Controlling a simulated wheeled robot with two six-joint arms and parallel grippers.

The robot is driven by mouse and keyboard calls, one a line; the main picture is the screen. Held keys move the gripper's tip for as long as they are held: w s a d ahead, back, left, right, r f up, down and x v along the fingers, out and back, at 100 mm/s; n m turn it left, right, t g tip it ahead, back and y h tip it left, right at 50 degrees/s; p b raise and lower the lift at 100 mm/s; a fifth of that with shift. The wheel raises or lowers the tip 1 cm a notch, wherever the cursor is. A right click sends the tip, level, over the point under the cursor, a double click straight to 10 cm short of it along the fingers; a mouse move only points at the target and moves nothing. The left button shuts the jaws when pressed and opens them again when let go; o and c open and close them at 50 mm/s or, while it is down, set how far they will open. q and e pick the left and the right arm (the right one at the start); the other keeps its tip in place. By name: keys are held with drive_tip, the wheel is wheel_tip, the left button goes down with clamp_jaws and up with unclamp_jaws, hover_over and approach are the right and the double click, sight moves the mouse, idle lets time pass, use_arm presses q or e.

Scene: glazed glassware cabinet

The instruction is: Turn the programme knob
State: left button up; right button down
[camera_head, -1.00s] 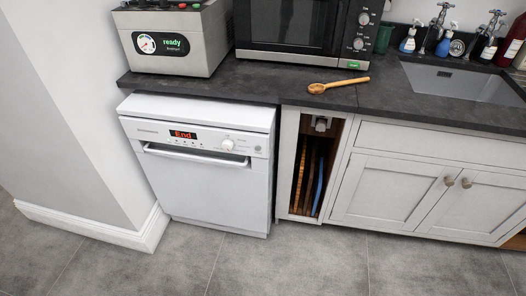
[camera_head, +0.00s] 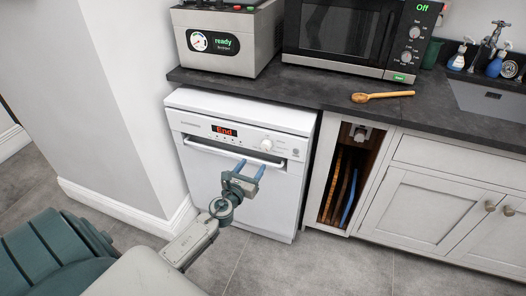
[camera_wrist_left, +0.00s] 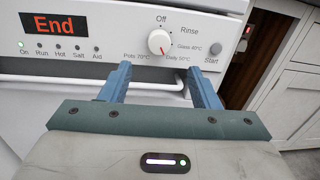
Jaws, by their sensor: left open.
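The white dishwasher (camera_head: 237,190) stands under the dark counter, with "End" in red on its display (camera_head: 224,131). Its programme knob (camera_head: 266,145) is a round white dial on the right half of the panel. In the left wrist view the knob (camera_wrist_left: 159,42) has a red mark on its lower part, with Off, Rinse, Glass, Daily and Pots labels around it. My left gripper (camera_head: 250,169) is open and empty, its blue fingers below and in front of the knob, apart from it. In the left wrist view the fingers (camera_wrist_left: 158,78) flank the area under the knob. My right gripper is not in view.
The dishwasher's handle bar (camera_head: 234,152) runs just below the panel, near my left fingers. A Start button (camera_wrist_left: 212,46) sits right of the knob. A wall corner stands left; a narrow open cabinet (camera_head: 345,180) holds boards. A wooden spoon (camera_head: 380,96) lies on the counter.

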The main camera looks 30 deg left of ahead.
sight(265, 148)
use_arm(q)
drive_tip(key=w, duration=0.4)
drive_tip(key=w+a, duration=0.1)
drive_tip(key=w, duration=0.1)
drive_tip(key=shift+w, duration=0.2)
drive_tip(key=w, duration=0.2)
drive_tip(key=shift+w+a+f, duration=0.1)
drive_tip(key=shift+w+a, duration=0.2)
drive_tip(key=shift+w, duration=0.25)
drive_tip(key=c, duration=1)
drive_tip(key=shift+b, duration=0.3)
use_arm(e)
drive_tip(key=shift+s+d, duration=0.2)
